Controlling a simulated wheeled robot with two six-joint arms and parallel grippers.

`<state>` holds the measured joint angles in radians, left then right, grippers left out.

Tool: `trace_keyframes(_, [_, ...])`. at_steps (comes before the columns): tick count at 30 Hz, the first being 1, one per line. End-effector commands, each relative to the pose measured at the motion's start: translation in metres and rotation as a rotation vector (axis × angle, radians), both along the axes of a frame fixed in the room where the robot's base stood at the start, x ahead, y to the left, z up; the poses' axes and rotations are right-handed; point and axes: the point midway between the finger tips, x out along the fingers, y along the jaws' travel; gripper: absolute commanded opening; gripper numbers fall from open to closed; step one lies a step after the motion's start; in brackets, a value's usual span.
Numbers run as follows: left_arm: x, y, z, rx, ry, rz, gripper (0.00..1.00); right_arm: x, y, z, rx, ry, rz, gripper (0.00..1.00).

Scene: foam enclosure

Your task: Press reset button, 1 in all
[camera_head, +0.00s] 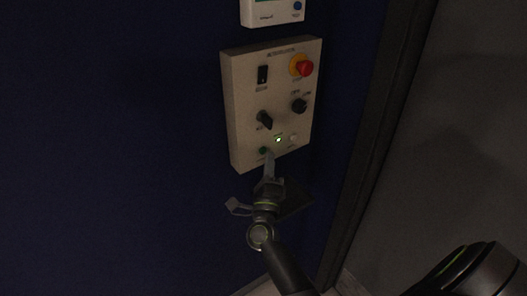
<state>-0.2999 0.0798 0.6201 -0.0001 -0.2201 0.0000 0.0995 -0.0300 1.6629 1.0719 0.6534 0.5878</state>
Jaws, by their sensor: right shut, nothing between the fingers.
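A beige control panel (242,122) is mounted on the dark blue wall. Along its lower part sit a dark green button (263,150), a lit green lamp (278,140) and a small pale button (293,138). The labels are too small to read, so I cannot tell which one is marked reset. My right gripper (269,157) is shut and empty, with its tip at the panel's lower edge, just beside the dark green button. I cannot tell whether it touches the button. My left gripper is out of view.
Higher on the panel are a black rocker switch (263,74), a red emergency stop (305,68) on a yellow ring, and two black knobs. A white device (272,13) hangs above. A dark frame post (377,130) stands to the right, beside a grey wall.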

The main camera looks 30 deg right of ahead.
Motion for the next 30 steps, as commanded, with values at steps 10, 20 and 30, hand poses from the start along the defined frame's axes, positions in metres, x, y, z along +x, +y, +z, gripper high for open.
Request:
trace_keyframes(10, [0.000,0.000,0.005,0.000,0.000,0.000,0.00,-0.033,-0.003,0.000,0.001,0.002,-0.002,0.00])
trace_keyframes(20, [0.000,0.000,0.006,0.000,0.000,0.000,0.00,-0.049,-0.004,0.000,0.000,0.001,0.000,0.00])
trace_keyframes(30, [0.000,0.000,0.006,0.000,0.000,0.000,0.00,-0.049,-0.004,0.000,0.000,0.001,0.000,0.00])
